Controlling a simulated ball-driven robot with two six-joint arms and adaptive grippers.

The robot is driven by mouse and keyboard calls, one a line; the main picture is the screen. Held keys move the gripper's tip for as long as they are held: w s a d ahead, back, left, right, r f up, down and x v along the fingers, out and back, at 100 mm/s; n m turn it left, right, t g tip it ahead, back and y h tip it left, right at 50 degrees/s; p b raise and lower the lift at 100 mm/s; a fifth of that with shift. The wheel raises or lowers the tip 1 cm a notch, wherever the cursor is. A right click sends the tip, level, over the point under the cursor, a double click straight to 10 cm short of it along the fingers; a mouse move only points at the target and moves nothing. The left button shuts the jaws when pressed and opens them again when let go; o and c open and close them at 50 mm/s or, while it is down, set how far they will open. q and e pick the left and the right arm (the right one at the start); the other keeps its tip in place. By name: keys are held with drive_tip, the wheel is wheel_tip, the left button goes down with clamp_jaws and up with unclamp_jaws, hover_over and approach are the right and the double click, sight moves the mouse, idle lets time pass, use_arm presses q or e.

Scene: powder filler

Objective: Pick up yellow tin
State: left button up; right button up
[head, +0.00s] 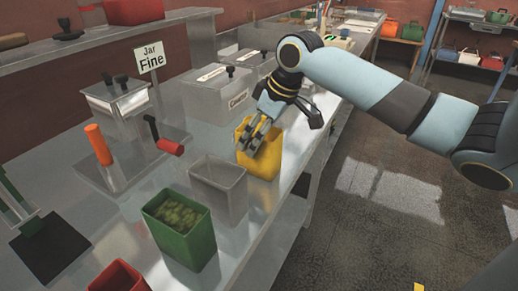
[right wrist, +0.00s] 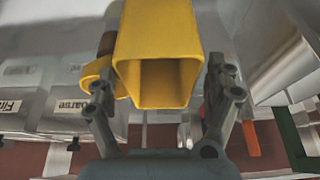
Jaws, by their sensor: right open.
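The yellow tin (head: 266,164) stands upright near the front edge of the metal bench in the head view. It is open-topped, and its inside looks empty in the right wrist view. My right gripper (head: 250,143) reaches down at the tin's rim from above and partly covers it. In the right wrist view the yellow tin (right wrist: 158,80) lies between the two spread fingers of my right gripper (right wrist: 162,92). Small gaps seem to show between tin and fingers, so the gripper is open. My left gripper is not in view.
A grey tin (head: 218,186), a green tin with green contents (head: 180,228) and a red tin (head: 120,277) line the bench's front edge. Open floor lies right.

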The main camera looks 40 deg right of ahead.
drive_tip(key=shift+f, duration=0.2)
idle(0.3)
drive_tip(key=c, duration=1.7)
